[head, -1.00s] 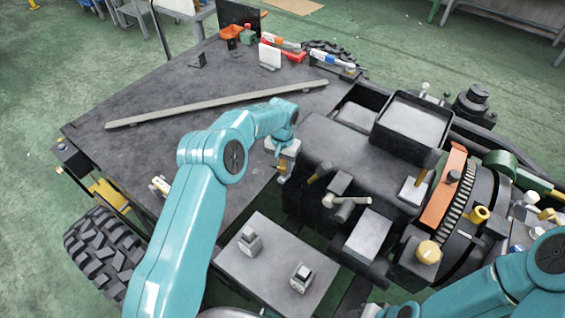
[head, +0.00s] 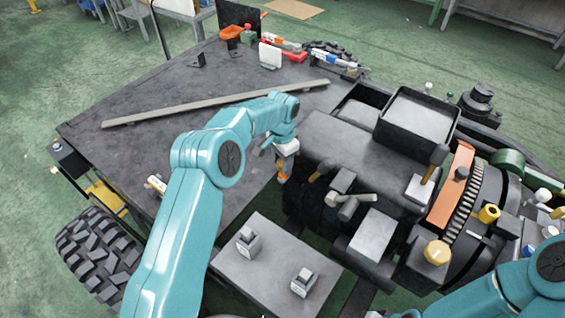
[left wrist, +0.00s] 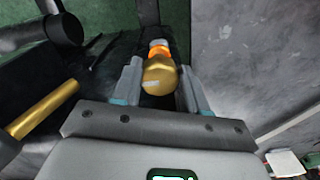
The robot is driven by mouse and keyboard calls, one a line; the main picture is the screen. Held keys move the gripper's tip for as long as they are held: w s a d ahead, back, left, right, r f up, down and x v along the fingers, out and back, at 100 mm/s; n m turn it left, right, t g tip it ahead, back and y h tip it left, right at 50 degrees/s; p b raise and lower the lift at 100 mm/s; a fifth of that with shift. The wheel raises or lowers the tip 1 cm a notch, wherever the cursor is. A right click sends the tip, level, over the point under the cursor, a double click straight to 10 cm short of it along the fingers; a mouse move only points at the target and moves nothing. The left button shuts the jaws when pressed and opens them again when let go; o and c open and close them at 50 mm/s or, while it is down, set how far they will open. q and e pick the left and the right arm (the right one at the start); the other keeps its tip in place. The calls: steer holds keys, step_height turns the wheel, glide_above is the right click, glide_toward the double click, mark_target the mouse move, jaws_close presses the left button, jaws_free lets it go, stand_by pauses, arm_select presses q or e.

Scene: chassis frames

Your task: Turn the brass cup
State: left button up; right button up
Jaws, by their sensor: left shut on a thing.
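The brass cup (left wrist: 158,76) shows in the left wrist view as a rounded gold piece with a small pale mark. It sits between the two fingers of my left gripper (left wrist: 157,88), which is shut on it. An orange ring (left wrist: 158,52) and a pale piece lie just beyond the cup. In the head view my left gripper (head: 284,155) is at the near left side of the dark machine block, and an orange fitting (head: 282,175) shows below it. The cup is mostly hidden there. My right arm enters at the lower right; its gripper is out of frame.
A brass-coloured handle (left wrist: 45,108) stands close left of my left gripper in the wrist view. Levers (head: 348,203) stick out of the block nearby. A grey plate (head: 270,270) with two small blocks lies in front. The dark deck (head: 150,150) carries a long bar.

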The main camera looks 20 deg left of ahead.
arm_select(q)
steer(key=shift+m, duration=0.3)
steer(key=o, duration=1.1)
steer(key=shift+c, duration=0.2)
step_height(320, 180, up, 16)
steer(key=shift+r, duration=0.2)
